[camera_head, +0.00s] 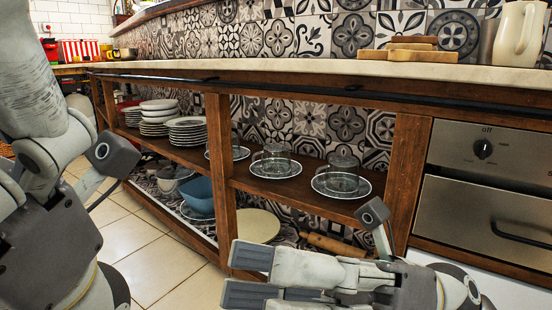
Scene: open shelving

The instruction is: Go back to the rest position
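My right gripper (245,275) comes in from the bottom right, in front of the lower shelf. Its two fingertips point left, with a narrow gap between them and nothing seen in it. My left gripper (50,250) is at the lower left edge, close to the camera. Only its dark body and wrist camera show clearly; its fingertips cannot be made out. On the shelf (195,157), glass cups stand on saucers: one at right (343,172), one in the middle (276,158), and one behind the post, partly hidden. Neither gripper is seen touching them.
Plate stacks (186,131) stand on the shelf's left part. A blue bowl (200,194), a pale round plate (257,226) and a rolling pin (335,245) are on the lower shelf. An oven (490,190) is at right. A wooden post (220,180) divides the shelving. Tiled floor (150,260) is clear at left.

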